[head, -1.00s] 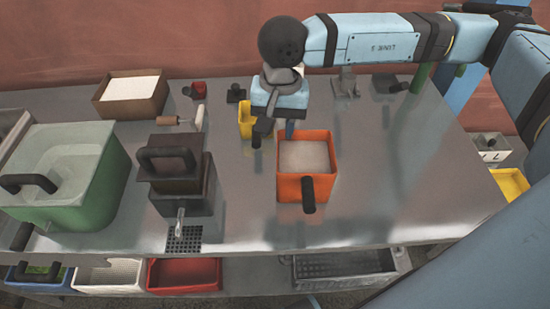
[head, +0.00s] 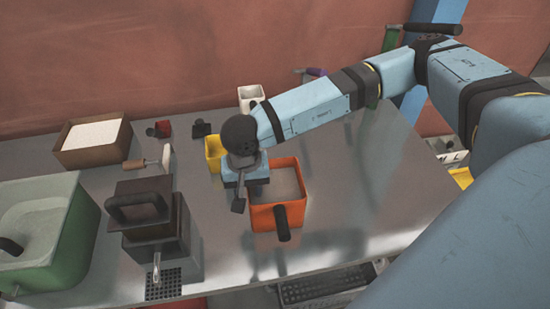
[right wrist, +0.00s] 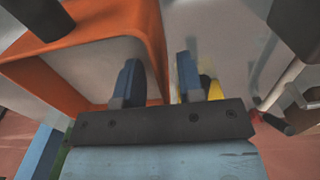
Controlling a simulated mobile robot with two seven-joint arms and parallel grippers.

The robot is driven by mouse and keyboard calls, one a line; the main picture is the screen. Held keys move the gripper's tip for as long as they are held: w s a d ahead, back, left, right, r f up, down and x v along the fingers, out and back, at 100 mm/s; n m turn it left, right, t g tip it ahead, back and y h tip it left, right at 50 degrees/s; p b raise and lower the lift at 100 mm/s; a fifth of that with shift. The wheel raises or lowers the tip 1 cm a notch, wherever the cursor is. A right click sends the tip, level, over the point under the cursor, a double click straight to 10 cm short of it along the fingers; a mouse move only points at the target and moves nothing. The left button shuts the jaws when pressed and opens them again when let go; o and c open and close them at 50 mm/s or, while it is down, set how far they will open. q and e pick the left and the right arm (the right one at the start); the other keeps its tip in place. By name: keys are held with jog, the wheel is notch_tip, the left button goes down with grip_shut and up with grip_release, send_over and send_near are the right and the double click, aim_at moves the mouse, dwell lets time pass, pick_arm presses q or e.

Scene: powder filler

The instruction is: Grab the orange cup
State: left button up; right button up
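The orange cup (head: 262,217) is a square box with a dark handle, holding pale grey contents, and stands on the metal table. My right gripper (head: 245,190) is at its left side in the head view. In the right wrist view my right gripper (right wrist: 159,82) is open, its two blue-dark fingers apart. One finger overlaps the inside of the orange cup (right wrist: 157,45) and the other is beyond its wall, so the wall appears between them. Whether they touch it is unclear. My left gripper is not in view.
A yellow container (head: 213,155) stands just behind and left of the cup, with a white container (head: 250,94) farther back. A dark handled box (head: 150,225) and a green bin (head: 45,240) are to the left. The table right of the cup is clear.

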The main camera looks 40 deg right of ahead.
notch_tip(320, 180, down, 2)
jog(key=shift+f, duration=0.1)
grip_shut()
jog(key=shift+r, duration=0.2)
